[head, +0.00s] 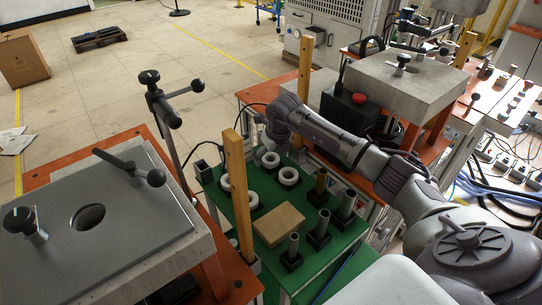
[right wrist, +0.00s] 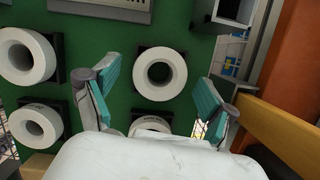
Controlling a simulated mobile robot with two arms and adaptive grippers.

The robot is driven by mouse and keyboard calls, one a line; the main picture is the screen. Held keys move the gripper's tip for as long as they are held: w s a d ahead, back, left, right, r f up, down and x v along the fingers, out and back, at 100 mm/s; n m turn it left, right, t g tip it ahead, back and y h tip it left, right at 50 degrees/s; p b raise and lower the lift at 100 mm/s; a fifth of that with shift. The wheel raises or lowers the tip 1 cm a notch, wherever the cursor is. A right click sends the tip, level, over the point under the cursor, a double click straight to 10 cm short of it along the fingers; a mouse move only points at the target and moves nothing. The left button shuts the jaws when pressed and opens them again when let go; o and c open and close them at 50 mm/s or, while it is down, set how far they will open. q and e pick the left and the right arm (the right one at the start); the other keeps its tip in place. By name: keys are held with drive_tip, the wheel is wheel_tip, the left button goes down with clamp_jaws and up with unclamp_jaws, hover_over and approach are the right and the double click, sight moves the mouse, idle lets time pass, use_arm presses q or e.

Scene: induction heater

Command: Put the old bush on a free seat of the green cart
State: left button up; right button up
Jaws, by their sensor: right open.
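The green cart (head: 238,211) stands in the middle of the head view. Pale rings sit on dark square seats at its far end, among them a ring (head: 289,176) and a ring (head: 225,182). Grey tubes (head: 320,227) and a brass-coloured one (head: 320,186) stand upright nearer. I cannot tell which piece is the old bush. My right gripper (head: 259,153) is low over the cart's far end. In the right wrist view its teal fingers (right wrist: 160,96) are apart, with a seated ring (right wrist: 160,52) showing between them. Another ring (right wrist: 150,123) is partly hidden by my wrist.
A wooden block (head: 278,224) lies on the cart. Upright wooden posts (head: 237,190) (head: 304,75) stand beside it. A grey-topped heater table (head: 120,235) is at left. Another orange bench (head: 262,92) with a black unit (head: 348,108) is behind.

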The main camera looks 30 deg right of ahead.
drive_tip(key=v, duration=1.1)
drive_tip(key=shift+r, duration=0.35)
drive_tip(key=shift+s+f, duration=0.1)
drive_tip(key=shift+s, duration=0.05)
